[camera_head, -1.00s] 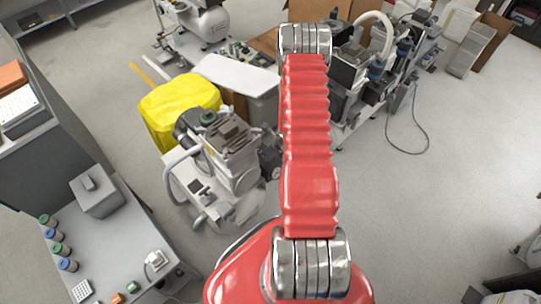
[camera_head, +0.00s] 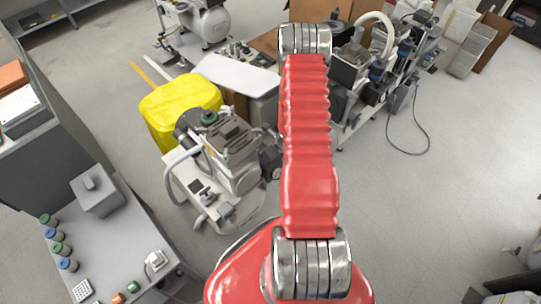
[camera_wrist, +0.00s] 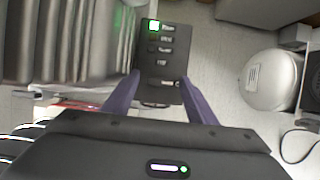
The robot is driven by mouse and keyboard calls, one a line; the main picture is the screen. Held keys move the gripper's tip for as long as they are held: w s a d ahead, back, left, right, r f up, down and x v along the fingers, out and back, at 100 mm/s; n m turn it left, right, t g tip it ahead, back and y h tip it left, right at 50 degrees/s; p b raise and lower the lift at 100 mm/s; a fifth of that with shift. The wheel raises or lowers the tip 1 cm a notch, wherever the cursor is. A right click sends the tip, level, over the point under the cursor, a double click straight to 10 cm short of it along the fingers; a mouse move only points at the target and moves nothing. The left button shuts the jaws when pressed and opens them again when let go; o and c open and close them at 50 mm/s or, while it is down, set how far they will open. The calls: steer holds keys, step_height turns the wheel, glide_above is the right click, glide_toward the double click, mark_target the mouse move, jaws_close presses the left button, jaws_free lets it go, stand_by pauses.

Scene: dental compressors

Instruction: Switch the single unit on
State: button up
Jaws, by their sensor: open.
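A small single compressor unit (camera_head: 232,158) with a pale body, dark top and grey hose stands left of my red arm in the head view. A twin-looking larger machine (camera_head: 375,70) stands behind and to the right of the arm. I cannot tell which machine carries this panel. My gripper (camera_wrist: 161,80) is open and empty, its purple fingers on either side of the panel's lower part. The arm hides the gripper in the head view.
A yellow cover (camera_head: 178,108) lies behind the single unit. A grey bench (camera_head: 120,235) with small jars stands at lower left. A loose cable (camera_head: 428,140) lies on the floor at right. In the wrist view, a round pale tank (camera_wrist: 270,80) is right of the panel.

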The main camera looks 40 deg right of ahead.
steer(key=v, duration=1.3)
steer(key=shift+r, duration=0.3)
steer(key=shift+s, duration=0.15)
stand_by(0.5)
